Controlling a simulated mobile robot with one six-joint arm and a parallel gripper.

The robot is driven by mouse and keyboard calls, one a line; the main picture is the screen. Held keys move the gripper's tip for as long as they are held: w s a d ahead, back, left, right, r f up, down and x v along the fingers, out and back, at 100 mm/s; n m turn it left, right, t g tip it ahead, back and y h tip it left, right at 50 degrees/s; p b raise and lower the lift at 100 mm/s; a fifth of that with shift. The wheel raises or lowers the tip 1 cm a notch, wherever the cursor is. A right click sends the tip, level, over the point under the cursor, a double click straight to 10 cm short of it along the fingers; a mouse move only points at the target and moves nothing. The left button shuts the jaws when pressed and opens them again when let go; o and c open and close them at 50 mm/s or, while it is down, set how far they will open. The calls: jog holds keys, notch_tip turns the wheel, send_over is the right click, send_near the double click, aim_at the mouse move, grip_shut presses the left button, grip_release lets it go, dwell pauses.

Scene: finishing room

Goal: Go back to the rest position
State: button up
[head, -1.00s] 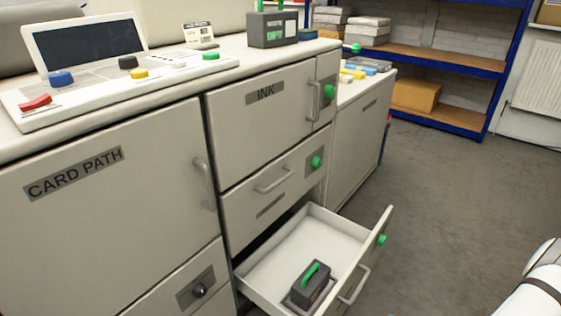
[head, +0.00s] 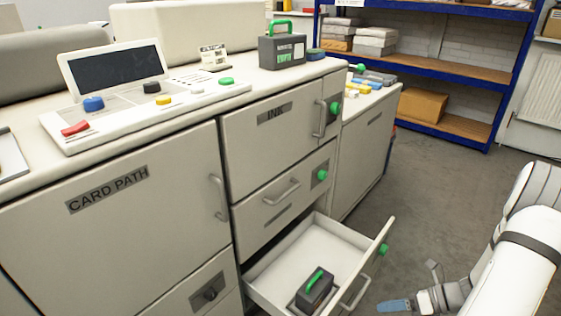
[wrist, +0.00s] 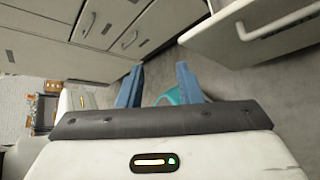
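My gripper (head: 412,290) is at the lower right of the head view, just right of the open drawer's front and apart from it. In the wrist view my gripper (wrist: 160,88) shows two blue fingers spread apart with nothing held between them. A teal curved shape, partly hidden, shows low beside the right finger; I cannot tell what it is. The open drawer (head: 285,262) holds a dark box with a green handle (head: 315,288). The drawer front also shows at the upper right of the wrist view (wrist: 240,40).
The machine cabinet (head: 120,240) fills the left, with a control panel (head: 130,108) on top. A dark green-handled box (head: 282,48) stands on the counter. Blue shelving (head: 440,65) stands at the back. The grey floor (head: 425,190) right of the drawer is clear.

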jog(key=s+a+r+n+h+p, duration=0.3)
jog(key=r+n, duration=0.7)
jog(key=r, duration=0.4)
jog(key=s+a+r+n+h+p, duration=0.3)
jog(key=a+r+n+h+p, duration=0.2)
jog(key=r, duration=0.9)
jog(key=s+a+r+n+h+p, duration=0.3)
jog(key=r+n+p, duration=0.5)
jog(key=r+n, duration=0.6)
jog(key=a+n+h, duration=0.1)
jog(key=a+n, duration=0.1)
jog(key=shift+a, duration=0.4)
